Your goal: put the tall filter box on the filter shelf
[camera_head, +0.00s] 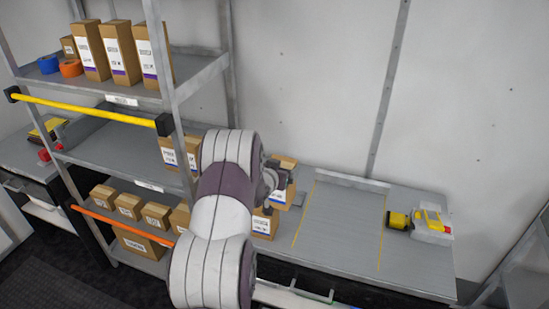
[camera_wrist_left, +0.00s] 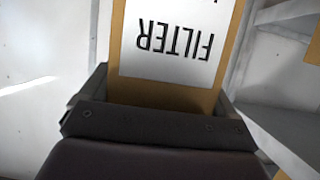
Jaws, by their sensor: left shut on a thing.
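My left gripper (camera_head: 270,180) is shut on a brown box with a white label, the tall filter box (camera_head: 284,163). In the left wrist view the box (camera_wrist_left: 221,93) fills the space between the fingers, and its white label reads FILTER upside down. In the head view my arm hides much of the box, and I cannot tell whether it touches the bench below. A grey shelf rack (camera_head: 160,50) stands at the left, and its shelf labels are too small to read. My right gripper is not in view.
Tall brown boxes (camera_head: 120,52) and tape rolls (camera_head: 70,68) stand on the top shelf. A yellow bar (camera_head: 85,111) and an orange bar (camera_head: 115,222) cross the rack front. Another box (camera_head: 264,222) is beside my gripper. The bench (camera_head: 340,222) is clear up to a yellow device (camera_head: 430,222).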

